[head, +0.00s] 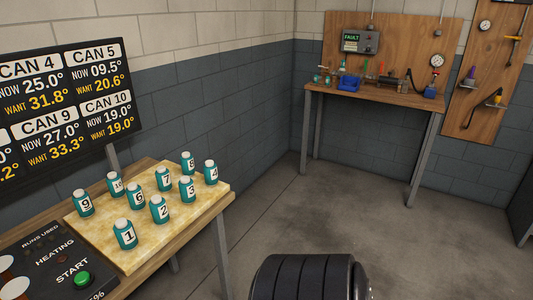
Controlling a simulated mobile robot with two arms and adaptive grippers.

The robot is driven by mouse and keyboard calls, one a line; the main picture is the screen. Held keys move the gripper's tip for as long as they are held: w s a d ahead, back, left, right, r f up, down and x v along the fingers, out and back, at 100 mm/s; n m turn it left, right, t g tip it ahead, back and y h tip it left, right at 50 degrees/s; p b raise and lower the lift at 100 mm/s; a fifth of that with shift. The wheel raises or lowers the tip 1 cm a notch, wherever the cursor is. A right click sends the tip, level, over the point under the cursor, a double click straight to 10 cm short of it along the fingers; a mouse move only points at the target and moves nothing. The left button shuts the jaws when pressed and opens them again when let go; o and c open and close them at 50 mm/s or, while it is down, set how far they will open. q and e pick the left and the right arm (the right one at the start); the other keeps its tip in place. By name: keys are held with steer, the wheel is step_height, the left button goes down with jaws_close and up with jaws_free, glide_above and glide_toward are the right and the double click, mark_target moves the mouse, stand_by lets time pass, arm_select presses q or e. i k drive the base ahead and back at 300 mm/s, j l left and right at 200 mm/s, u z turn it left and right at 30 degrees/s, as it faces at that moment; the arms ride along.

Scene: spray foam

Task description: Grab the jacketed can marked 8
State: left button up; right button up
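The can that appears to be marked 8 (188,162) is a teal jacketed can with a white cap. It stands upright at the far back corner of a yellowish board (118,257), and its label is small and hard to read. The can marked 4 (210,171) stands to its right and a little nearer. The can marked 7 (164,179) stands to its left, and the can marked 3 (187,189) is in front. Neither of my grippers is in view.
Several similar cans, such as can 1 (125,236), share the board on a wooden table (222,203). A panel with a green START button (83,278) lies at front left. A display (60,110) stands behind. A workbench (380,95) is against the far wall.

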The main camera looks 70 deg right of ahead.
mark_target(187, 159)
steer(key=z, duration=1.8)
steer(key=u, duration=0.2)
steer(key=i+l+u, duration=0.25)
steer(key=u, duration=0.15)
steer(key=i+l+u, duration=0.45)
steer(key=k+j, duration=0.05)
